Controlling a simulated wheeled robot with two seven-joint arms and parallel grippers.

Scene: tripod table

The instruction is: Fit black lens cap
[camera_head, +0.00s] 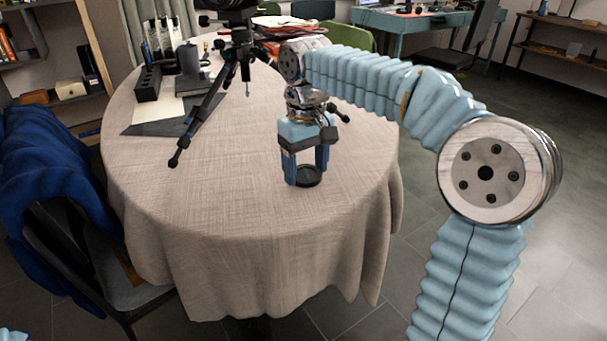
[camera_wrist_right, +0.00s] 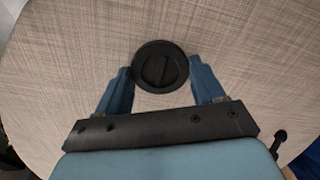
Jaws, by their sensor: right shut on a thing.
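The black lens cap (camera_head: 308,177) is a round dark disc. In the right wrist view the cap (camera_wrist_right: 160,66) shows its face with a raised bar across it, between the two blue fingertips. My right gripper (camera_head: 306,172) points down and is shut on the cap over the near right part of the table. The gap between cap and cloth is hard to judge. A black camera (camera_head: 228,4) sits on a black tripod (camera_head: 240,60) at the back and is cut off by the top edge; its lens cannot be made out. My left gripper is out of view.
The round table (camera_head: 235,205) has a beige cloth, clear in front. A tripod leg (camera_head: 190,135) reaches forward left of my right gripper. A dark block holder (camera_head: 148,82) and sheets stand back left. A chair with a blue cloth (camera_head: 45,165) is at left.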

